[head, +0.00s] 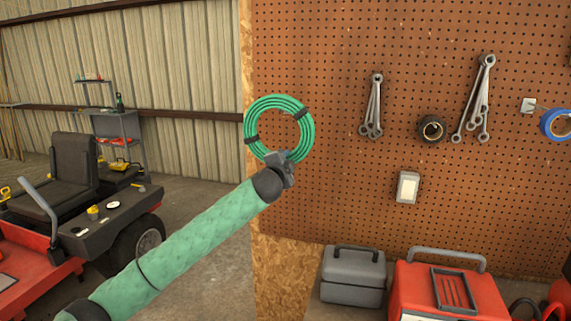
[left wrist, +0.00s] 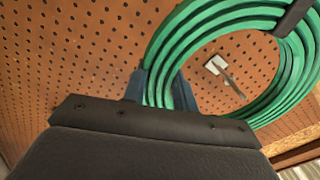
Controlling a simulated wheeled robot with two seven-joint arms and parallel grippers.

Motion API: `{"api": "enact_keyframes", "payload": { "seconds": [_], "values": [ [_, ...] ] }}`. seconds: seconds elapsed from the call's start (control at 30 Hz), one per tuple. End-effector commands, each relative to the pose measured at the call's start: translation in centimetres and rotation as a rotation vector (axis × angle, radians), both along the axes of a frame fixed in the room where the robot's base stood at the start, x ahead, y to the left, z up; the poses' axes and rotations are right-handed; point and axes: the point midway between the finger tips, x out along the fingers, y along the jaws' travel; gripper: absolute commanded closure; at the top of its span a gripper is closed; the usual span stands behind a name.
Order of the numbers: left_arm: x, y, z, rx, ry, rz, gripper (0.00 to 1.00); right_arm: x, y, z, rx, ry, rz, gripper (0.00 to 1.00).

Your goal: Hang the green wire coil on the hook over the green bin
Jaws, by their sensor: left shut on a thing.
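The green wire coil (head: 308,130) is a ring with dark bands, upright in front of the pegboard's left part. My left gripper (head: 281,158) is shut on its lower rim. In the left wrist view, the fingers (left wrist: 162,92) clasp the strands of the coil (left wrist: 205,22) from both sides. Through the coil's opening there, a hook (left wrist: 217,66) with a pale plate and a thin peg shows on the board. In the head view I cannot make out this hook; the coil may hide it. No green bin shows. My right gripper is not in view.
The brown pegboard (head: 340,200) holds wrenches (head: 374,108), a black tape roll (head: 431,129), a blue tape roll (head: 556,124) and a pale box (head: 408,187). Below are a grey toolbox (head: 352,278) and a red case (head: 450,290). A red mower (head: 75,210) stands left.

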Motion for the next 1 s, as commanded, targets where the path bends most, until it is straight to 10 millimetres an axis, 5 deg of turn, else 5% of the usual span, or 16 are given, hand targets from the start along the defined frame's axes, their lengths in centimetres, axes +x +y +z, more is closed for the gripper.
{"api": "enact_keyframes", "payload": {
  "seconds": [0.37, 1.0],
  "values": [
    [1.7, -0.5, -0.1, 0.000, -0.001, 0.002, 1.00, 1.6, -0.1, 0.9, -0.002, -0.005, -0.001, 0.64],
    [4.1, -1.3, -0.8, 0.000, -0.001, 0.000, 1.00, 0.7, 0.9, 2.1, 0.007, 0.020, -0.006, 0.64]
  ]
}}
